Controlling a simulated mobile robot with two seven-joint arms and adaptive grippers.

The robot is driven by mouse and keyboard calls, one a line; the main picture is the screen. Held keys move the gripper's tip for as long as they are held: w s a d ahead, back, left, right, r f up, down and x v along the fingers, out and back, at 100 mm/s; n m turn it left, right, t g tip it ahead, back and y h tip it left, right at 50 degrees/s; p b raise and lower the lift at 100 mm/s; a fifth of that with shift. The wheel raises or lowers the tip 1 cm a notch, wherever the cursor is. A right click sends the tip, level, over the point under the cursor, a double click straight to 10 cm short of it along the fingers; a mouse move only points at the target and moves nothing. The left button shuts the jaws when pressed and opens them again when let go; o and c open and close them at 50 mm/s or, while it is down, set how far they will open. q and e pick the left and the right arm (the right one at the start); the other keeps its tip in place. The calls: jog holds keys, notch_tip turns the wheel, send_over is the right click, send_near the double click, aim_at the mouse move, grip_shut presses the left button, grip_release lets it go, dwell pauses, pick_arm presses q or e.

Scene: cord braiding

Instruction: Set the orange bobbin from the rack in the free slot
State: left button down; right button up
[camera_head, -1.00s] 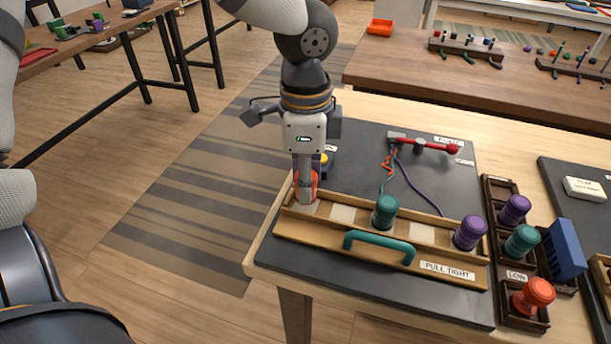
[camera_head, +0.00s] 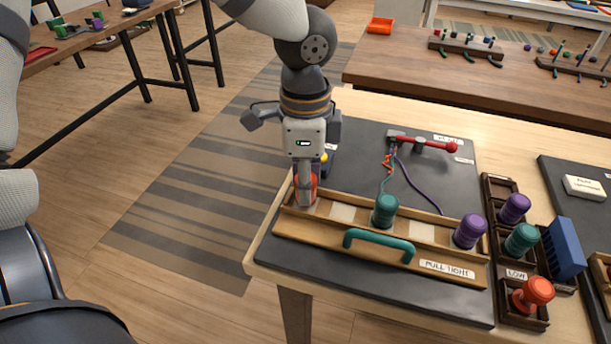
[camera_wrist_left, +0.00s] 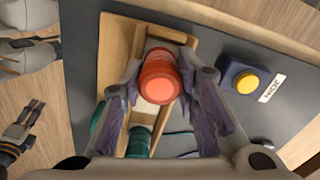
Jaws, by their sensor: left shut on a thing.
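My left gripper (camera_head: 306,199) is at the left end of the wooden slotted rail (camera_head: 345,253). It is shut on an orange bobbin (camera_wrist_left: 160,77), with one finger on each side of it in the left wrist view. The bobbin stands about upright over the end slot; I cannot tell whether it touches the slot's floor. A green bobbin (camera_head: 385,211) and a purple bobbin (camera_head: 469,231) stand farther right in the rail, with pale bare squares (camera_head: 342,213) between. What seems to be my right gripper (camera_wrist_left: 32,120) shows at the left edge of the wrist view.
The bobbin rack (camera_head: 523,318) at the right holds purple, green and another orange bobbin (camera_head: 534,293). A teal handle (camera_head: 380,243) is on the rail's front. A yellow button (camera_wrist_left: 247,83) on a dark box is close behind my left gripper. A red lever (camera_head: 430,144) lies behind.

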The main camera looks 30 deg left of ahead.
pick_arm(q)
jog(key=shift+f, duration=0.35)
jog(key=c, duration=1.2)
grip_release()
jog(key=shift+o, duration=0.2)
jog(key=shift+r, duration=0.1)
